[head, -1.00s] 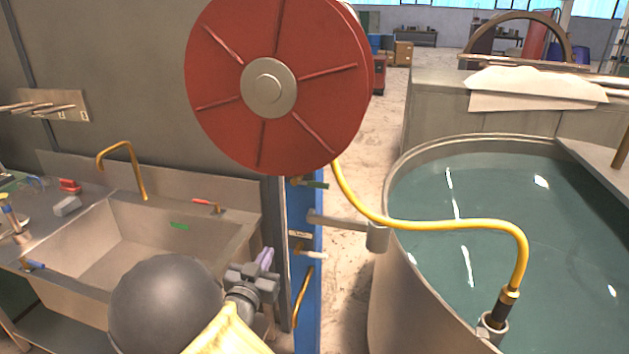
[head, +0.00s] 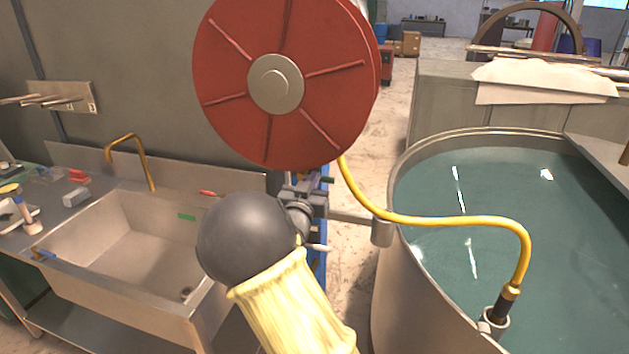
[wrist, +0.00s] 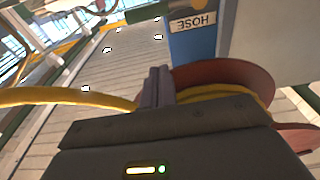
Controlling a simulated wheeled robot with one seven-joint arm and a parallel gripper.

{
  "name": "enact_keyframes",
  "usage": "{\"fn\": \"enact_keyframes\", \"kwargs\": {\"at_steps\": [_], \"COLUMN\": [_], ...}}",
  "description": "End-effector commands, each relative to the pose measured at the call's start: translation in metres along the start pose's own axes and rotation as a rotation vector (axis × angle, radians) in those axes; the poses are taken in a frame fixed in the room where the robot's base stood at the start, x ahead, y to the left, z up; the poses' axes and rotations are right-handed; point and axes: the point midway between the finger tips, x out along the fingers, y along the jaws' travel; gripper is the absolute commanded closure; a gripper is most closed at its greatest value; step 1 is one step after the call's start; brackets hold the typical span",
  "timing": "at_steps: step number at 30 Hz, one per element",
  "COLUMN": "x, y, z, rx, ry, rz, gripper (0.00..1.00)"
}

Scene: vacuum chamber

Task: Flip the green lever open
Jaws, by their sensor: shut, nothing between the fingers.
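The green lever, seen on the blue post in the earlier head view, is hidden behind my gripper (head: 322,184) in the head view now. In the wrist view a dark green bar, which looks like the green lever (wrist: 148,12), shows at the top edge beside the blue panel. My gripper (wrist: 157,78) is shut and empty, its fingers pressed together. I cannot tell any contact.
The red hose reel (head: 225,75) hangs just above my gripper. A yellow hose (head: 440,224) runs from it to the water tank (head: 400,290). A grey bracket (head: 381,232) and a white lever (head: 318,247) are close by. A sink (head: 120,250) stands left.

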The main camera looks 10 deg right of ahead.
Motion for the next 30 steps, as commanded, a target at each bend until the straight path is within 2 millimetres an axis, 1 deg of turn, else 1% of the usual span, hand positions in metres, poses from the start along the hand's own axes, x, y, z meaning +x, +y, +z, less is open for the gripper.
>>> {"fn": "enact_keyframes", "kwargs": {"at_steps": [1,14,15,16,21,24,30], "x": [0.009,0.085,0.080,0.078,0.070,0.068,0.068], "y": [0.001,0.001,0.000,0.000,-0.001,-0.001,0.001], "z": [-0.003,-0.004,0.005,0.010,0.029,0.036,0.038], "rx": [-0.003,-0.003,-0.007,-0.006,-0.004,-0.002,0.000], "ry": [0.001,0.001,-0.004,-0.005,-0.002,-0.002,0.000], "rz": [0.003,0.001,-0.001,-0.001,-0.002,-0.001,0.001], "gripper": [1.00,1.00,1.00,1.00,1.00,1.00,1.00]}}
